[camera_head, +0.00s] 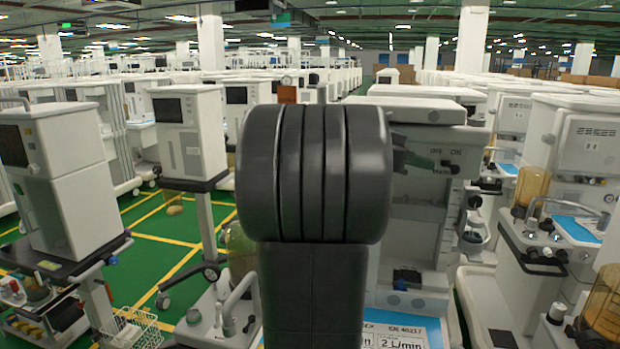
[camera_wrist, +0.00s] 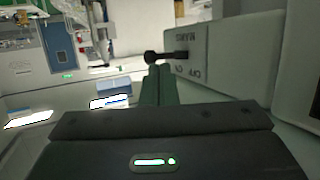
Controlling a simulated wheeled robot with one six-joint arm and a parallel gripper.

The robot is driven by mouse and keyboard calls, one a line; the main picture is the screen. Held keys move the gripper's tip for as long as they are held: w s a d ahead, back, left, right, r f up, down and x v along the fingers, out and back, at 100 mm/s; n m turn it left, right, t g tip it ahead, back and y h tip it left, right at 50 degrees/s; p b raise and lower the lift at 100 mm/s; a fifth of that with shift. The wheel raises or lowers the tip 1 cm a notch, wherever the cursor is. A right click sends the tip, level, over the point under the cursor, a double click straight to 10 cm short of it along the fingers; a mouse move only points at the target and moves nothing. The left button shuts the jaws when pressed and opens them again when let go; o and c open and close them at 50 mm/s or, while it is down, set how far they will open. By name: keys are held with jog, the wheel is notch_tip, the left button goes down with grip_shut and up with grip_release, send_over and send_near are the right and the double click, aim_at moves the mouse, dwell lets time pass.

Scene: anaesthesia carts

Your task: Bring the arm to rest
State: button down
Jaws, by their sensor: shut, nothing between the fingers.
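My gripper (camera_wrist: 160,76) is at the lower middle of the wrist view. Its fingers are together and hold nothing. The fingertips appear just below a black knob (camera_wrist: 153,57) on a grey panel (camera_wrist: 215,60) with ON, OFF and Mains lettering; I cannot tell whether they touch it.
More carts stand close by, including one at the right (camera_head: 575,150) and one with a screen at the left (camera_head: 70,180). Yellow-lined green floor (camera_head: 150,230) shows between carts on the left. Rows of carts and white pillars fill the background.

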jog(key=shift+v, duration=0.9)
jog(key=shift+s, duration=0.15)
